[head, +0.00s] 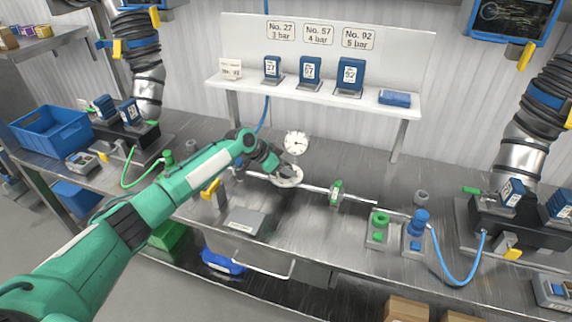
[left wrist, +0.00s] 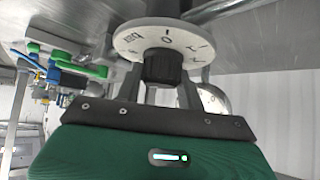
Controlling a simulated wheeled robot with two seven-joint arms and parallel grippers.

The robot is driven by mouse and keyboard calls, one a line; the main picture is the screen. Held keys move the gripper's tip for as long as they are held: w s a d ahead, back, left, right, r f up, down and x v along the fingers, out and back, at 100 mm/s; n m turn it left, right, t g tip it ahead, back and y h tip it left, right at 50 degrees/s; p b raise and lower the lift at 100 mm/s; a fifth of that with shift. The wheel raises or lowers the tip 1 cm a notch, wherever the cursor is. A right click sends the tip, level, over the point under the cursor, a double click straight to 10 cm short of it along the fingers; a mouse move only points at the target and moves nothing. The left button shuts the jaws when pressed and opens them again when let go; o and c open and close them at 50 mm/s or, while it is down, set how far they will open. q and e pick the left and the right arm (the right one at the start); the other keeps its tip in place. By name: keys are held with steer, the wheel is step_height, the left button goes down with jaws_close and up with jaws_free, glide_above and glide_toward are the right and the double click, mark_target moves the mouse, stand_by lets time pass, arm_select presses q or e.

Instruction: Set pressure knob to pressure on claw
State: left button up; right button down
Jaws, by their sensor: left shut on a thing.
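The pressure knob is a black grip (left wrist: 162,67) in the middle of a white dial ring (left wrist: 165,38) marked "bar", 0 and other figures. In the head view the white dial (head: 288,178) shows at the middle of the bench, with the grip mostly hidden. My left gripper (head: 281,170) is at the dial; in the left wrist view its fingers (left wrist: 162,88) are closed around the black grip. A round white gauge (head: 297,142) stands behind the dial; its reading is too small to tell. My right gripper is not in view.
Wall signs read No. 27 3 bar (head: 281,31), No. 57 4 bar (head: 318,35) and No. 92 5 bar (head: 358,38). A metal rod (head: 313,189) runs right from the dial.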

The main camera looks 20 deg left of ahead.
arm_select(q)
steer(key=n+t+y+p, duration=0.1)
steer(key=n+p, duration=0.1)
steer(key=p, duration=0.1)
steer(key=n+t+y+p, duration=0.1)
steer(key=n+y+p, duration=0.1)
steer(key=n+p, duration=0.1)
steer(key=n+t+y+p, duration=0.1)
steer(key=n+y+p, duration=0.1)
steer(key=p, duration=0.2)
steer(key=shift+d+r+n+p, duration=0.2)
steer(key=shift+r+n+p, duration=0.1)
steer(key=shift+n, duration=0.1)
steer(key=shift+f+n+y+p, duration=0.1)
steer(key=shift+n+y+p, duration=0.45)
steer(key=shift+n, duration=0.35)
steer(key=shift+f+n+y, duration=0.15)
steer(key=shift+n+y, duration=0.7)
steer(key=shift+n, duration=0.05)
steer(key=n+y+b, duration=0.1)
steer(key=n, duration=0.1)
steer(key=shift+f+n+y, duration=0.1)
steer(key=shift+n+y, duration=0.2)
steer(key=shift+y, duration=0.1)
steer(key=shift+a+n+g+y+b, duration=0.1)
steer(key=shift+n+g+y+b, duration=0.3)
steer(key=shift+n+y+b, duration=0.8)
steer(key=o, duration=1)
steer(key=shift+c, duration=0.2)
